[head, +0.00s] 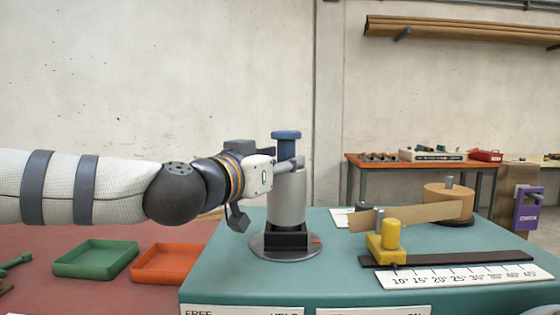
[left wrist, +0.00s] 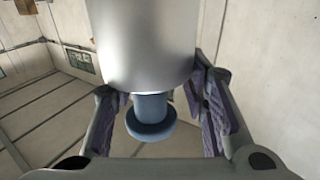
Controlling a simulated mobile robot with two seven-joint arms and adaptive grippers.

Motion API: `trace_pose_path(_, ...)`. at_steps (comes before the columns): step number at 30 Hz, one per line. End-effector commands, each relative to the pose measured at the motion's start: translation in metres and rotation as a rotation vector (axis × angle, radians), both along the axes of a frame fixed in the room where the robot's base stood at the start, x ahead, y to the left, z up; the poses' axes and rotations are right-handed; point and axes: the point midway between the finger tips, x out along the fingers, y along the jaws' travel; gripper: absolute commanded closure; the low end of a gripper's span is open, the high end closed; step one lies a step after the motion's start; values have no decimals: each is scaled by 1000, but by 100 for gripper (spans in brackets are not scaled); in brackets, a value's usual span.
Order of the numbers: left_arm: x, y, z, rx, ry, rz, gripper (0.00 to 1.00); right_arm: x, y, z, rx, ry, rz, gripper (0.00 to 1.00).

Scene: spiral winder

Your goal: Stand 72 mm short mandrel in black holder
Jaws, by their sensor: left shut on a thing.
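The mandrel is a silver cylinder (head: 288,200) with a blue knob (head: 286,135) on top, and it looks upright. My left gripper (head: 288,164) is shut on it at the blue neck under the knob. The left wrist view shows the silver body (left wrist: 143,45) and the blue knob (left wrist: 151,118) between the two fingers. The black holder (head: 286,241) is directly below the cylinder, on a round grey plate (head: 270,254). The cylinder's lower end meets the holder's top in the picture; I cannot tell whether it is seated. My right gripper is not in view.
A green tray (head: 95,260) and an orange tray (head: 170,264) lie on the red surface at left. To the right on the teal table are a yellow block (head: 386,250), a scale strip (head: 460,276) and a brown roll (head: 449,200). A workbench (head: 420,162) stands behind.

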Motion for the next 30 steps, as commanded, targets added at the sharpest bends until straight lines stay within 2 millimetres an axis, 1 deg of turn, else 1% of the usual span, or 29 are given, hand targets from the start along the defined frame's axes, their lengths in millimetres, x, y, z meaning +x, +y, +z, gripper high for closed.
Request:
trace_pose_path(10, 0, 0, 2, -2, -3, 0, 100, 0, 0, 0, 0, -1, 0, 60)
trace_pose_path(11, 0, 0, 2, -2, -3, 0, 53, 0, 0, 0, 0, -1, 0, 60)
trace_pose_path(12, 0, 0, 2, -2, -3, 0, 44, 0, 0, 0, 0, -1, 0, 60)
trace_pose_path(13, 0, 0, 2, -2, -3, 0, 37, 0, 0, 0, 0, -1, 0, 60)
trace_pose_path(23, -2, 1, -1, 1, 2, -1, 37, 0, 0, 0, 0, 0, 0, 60)
trace_pose_path(26, -15, 9, 0, 1, -1, -1, 37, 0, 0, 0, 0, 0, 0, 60)
trace_pose_path(30, -49, 29, 1, 1, -3, -1, 37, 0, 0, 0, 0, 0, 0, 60)
